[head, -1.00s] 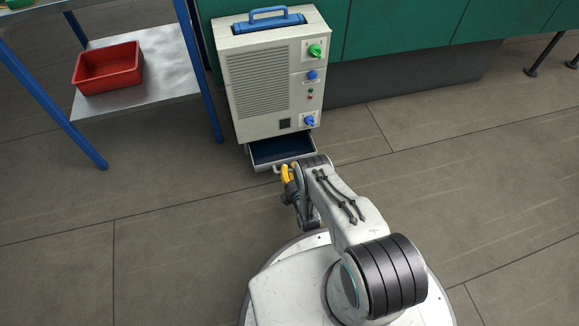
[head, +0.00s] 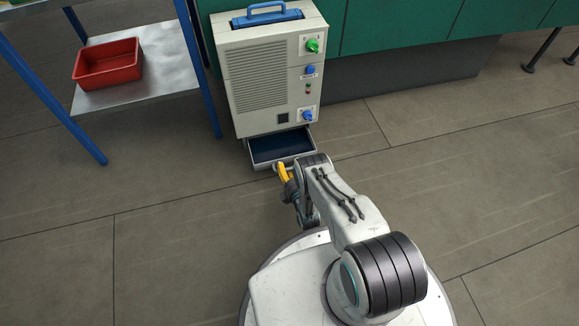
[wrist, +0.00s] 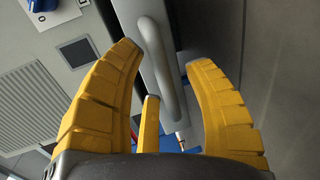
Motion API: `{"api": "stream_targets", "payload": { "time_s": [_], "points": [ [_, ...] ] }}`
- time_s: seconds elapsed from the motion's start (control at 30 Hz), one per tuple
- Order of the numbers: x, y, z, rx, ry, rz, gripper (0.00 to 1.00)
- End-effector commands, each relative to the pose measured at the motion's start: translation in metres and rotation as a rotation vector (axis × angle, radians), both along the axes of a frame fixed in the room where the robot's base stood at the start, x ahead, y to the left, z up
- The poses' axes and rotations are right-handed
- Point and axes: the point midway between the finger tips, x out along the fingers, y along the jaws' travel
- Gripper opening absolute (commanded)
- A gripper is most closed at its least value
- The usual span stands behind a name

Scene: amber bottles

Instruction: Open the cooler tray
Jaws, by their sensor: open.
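The cooler (head: 268,88) is a cream box with a vent grille, a blue top handle and green and blue knobs. Its tray (head: 281,148) sticks out at the bottom front, open at the top with a dark blue inside. My gripper (head: 282,171) is at the tray's front edge in the head view. In the wrist view my gripper (wrist: 170,62) has its yellow fingers apart on either side of the grey tray handle (wrist: 161,69). I cannot tell if a finger touches the handle.
A blue-legged shelf rack (head: 185,62) with a red bin (head: 108,66) stands at the left. Green cabinets (head: 400,25) are behind the cooler. The floor (head: 470,180) to the right is clear.

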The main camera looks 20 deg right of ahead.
Motion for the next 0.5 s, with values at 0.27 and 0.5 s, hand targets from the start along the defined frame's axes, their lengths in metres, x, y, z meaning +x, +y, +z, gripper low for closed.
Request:
{"api": "stream_targets", "payload": {
  "time_s": [0.27, 0.5],
  "points": [
    [0.001, 0.000, 0.012, 0.000, -0.001, 0.000, 0.47],
    [0.002, 0.000, 0.042, 0.000, -0.006, 0.000, 0.47]
  ]
}}
